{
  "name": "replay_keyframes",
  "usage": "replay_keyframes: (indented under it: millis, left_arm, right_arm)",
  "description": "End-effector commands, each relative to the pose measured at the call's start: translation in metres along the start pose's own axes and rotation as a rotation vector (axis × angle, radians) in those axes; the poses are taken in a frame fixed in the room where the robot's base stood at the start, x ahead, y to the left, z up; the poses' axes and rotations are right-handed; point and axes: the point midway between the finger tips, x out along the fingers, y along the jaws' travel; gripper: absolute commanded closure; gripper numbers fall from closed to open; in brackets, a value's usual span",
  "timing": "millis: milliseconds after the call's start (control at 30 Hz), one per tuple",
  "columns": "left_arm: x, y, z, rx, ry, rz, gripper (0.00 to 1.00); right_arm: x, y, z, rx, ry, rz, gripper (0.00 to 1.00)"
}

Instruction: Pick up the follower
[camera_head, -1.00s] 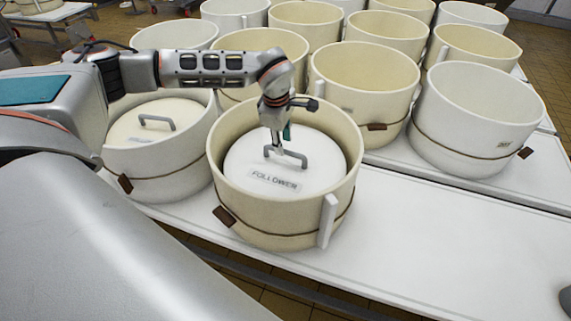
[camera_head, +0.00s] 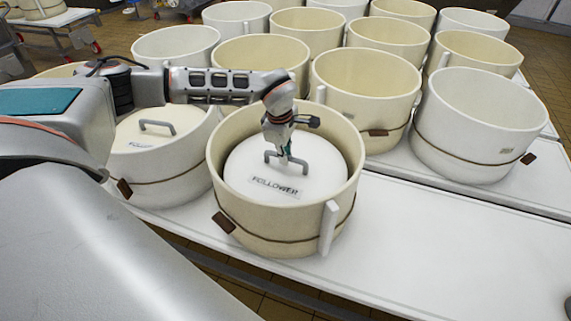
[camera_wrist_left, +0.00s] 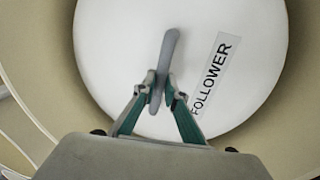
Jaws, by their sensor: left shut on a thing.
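The follower (camera_head: 245,168) is a white round disc with a grey arched handle and a "FOLLOWER" label. It sits inside a cream hoop mould (camera_head: 285,222) with a brown cord around it. My left gripper (camera_head: 285,156) reaches down into the mould and is shut on the follower's handle. In the left wrist view the two green-sided fingers of the gripper (camera_wrist_left: 160,92) close on the handle from both sides, with the follower's white face (camera_wrist_left: 115,40) and label beyond. My right gripper is not seen.
A second mould (camera_head: 165,182) with a similar lidded disc (camera_head: 135,132) stands close on the left. Several empty cream and white moulds, such as a white one (camera_head: 465,145), stand behind and right. The white table (camera_head: 430,240) is clear to the right.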

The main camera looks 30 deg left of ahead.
Motion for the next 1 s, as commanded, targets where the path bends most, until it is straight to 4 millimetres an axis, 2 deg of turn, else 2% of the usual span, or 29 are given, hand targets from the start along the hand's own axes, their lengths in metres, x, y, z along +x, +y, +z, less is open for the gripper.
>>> replay_keyframes:
  millis: [267, 800, 1000]
  left_arm:
    - [-0.022, 0.007, 0.001, 0.0, -0.003, 0.008, 1.0]
    - [-0.142, 0.031, 0.001, 0.001, -0.003, 0.012, 1.0]
    - [-0.175, 0.037, 0.001, 0.0, -0.003, 0.009, 1.0]
  right_arm:
    - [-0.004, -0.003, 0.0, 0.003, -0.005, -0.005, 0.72]
    - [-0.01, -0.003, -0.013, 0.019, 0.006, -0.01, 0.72]
    - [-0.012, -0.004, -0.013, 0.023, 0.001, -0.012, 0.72]
